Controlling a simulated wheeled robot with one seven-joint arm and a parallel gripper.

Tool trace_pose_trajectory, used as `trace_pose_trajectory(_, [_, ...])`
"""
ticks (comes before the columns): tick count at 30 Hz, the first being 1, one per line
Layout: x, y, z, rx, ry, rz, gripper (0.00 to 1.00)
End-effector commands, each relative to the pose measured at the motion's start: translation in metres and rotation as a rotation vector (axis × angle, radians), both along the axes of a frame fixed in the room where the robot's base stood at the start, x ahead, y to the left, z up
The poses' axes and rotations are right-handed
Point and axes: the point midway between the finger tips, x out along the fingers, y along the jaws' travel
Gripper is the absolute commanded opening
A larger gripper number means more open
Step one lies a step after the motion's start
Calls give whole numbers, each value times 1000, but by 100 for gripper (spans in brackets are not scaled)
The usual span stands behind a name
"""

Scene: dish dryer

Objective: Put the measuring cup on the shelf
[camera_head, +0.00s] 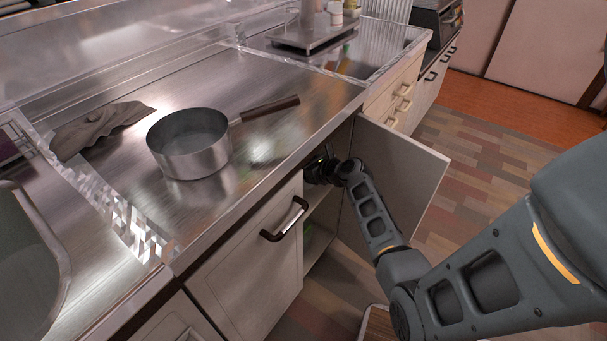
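My arm reaches from the right into an open cabinet under the counter. My gripper (322,168) is at the cabinet opening, just below the counter edge. Its fingers are dark and partly hidden in shadow, so I cannot tell whether they are open, shut or holding anything. I cannot make out a measuring cup anywhere in view. A pale shelf (318,201) shows in part inside the cabinet, below my gripper. Most of the cabinet's inside is hidden by its front, the counter and my arm.
The open cabinet door (418,166) stands to the right of my forearm. A closed front with a dark handle (284,220) is on the left. A saucepan (190,152) and a cloth (98,127) lie on the counter. A metal tray (312,36) is at the back.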

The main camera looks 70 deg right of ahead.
Motion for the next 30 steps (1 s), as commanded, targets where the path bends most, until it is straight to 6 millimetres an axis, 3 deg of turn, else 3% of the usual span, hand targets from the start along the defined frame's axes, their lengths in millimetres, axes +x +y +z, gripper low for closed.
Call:
trace_pose_trajectory(1, [-3, 0, -16, 3, 3, -3, 19])
trace_pose_trajectory(5, [-3, 0, -34, 2, 2, -3, 19])
trace_pose_trajectory(17, [-2, 1, -38, 1, 2, -1, 19])
trace_pose_trajectory(18, [-3, 1, -37, 1, 2, -1, 69])
trace_pose_trajectory(25, [-3, 1, -37, 1, 2, -1, 91])
trace_pose_trajectory(30, [-3, 1, -37, 1, 2, -1, 92])
